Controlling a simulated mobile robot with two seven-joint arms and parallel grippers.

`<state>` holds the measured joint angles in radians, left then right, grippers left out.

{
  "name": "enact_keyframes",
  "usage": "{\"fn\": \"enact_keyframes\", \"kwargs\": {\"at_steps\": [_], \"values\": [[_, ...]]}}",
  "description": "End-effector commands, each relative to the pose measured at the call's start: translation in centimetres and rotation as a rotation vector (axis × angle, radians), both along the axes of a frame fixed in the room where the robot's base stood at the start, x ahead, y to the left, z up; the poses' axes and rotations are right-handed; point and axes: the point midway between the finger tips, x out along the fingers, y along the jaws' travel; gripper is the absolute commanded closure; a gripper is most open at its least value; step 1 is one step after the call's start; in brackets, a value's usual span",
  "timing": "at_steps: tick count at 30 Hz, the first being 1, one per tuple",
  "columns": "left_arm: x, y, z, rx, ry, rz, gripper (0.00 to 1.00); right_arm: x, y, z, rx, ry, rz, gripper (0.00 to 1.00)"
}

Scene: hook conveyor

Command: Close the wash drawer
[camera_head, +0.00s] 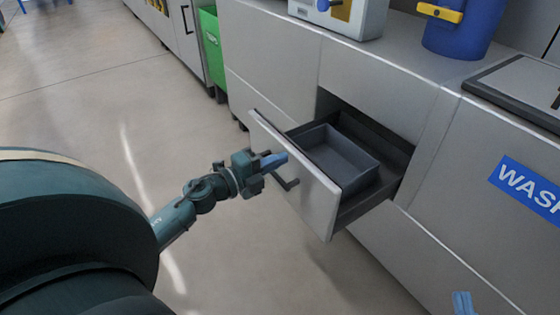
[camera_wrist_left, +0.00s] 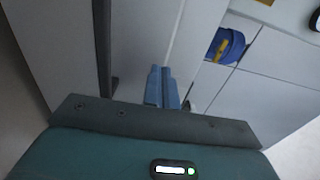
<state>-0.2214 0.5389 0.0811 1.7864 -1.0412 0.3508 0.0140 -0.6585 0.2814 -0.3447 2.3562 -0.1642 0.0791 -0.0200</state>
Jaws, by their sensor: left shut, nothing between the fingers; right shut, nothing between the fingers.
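The wash drawer (camera_head: 309,184) is pulled out from the grey cabinet, and a grey tray (camera_head: 345,152) shows inside it. A dark handle (camera_head: 288,182) is on its front panel. My left gripper (camera_head: 276,160) is shut and empty, its blue fingertips close to the outer face of the panel, beside the handle. I cannot tell whether they touch it. In the left wrist view the shut blue fingers (camera_wrist_left: 162,88) point at a pale panel, with the dark handle bar (camera_wrist_left: 103,45) to their left. My right gripper (camera_head: 463,303) shows only as shut blue fingertips at the lower right, away from the drawer.
A blue container with a yellow handle (camera_head: 462,35) and a pale machine (camera_head: 345,14) stand on the counter. The blue WASH label (camera_head: 530,188) is on the cabinet to the right. A green bin (camera_head: 211,45) stands farther back. The floor left of the drawer is clear.

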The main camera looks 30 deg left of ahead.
Motion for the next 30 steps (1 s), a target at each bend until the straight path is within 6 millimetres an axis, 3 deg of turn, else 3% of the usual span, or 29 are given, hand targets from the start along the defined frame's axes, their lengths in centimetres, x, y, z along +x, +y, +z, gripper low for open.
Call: {"fn": "enact_keyframes", "kwargs": {"at_steps": [20, 26, 30], "values": [[1.5, -0.6, 0.1, 0.000, -0.001, -0.001, 1.00, 0.0, 0.1, 0.3, 0.004, -0.002, 0.002, 1.00], [4.2, -1.7, 0.3, -0.001, -0.004, 0.000, 1.00, 0.0, 0.1, 0.7, -0.004, -0.008, 0.002, 1.00], [7.1, -2.9, 0.3, -0.002, -0.003, 0.001, 1.00, -0.1, 0.0, 0.6, -0.017, -0.004, 0.000, 1.00]]}}
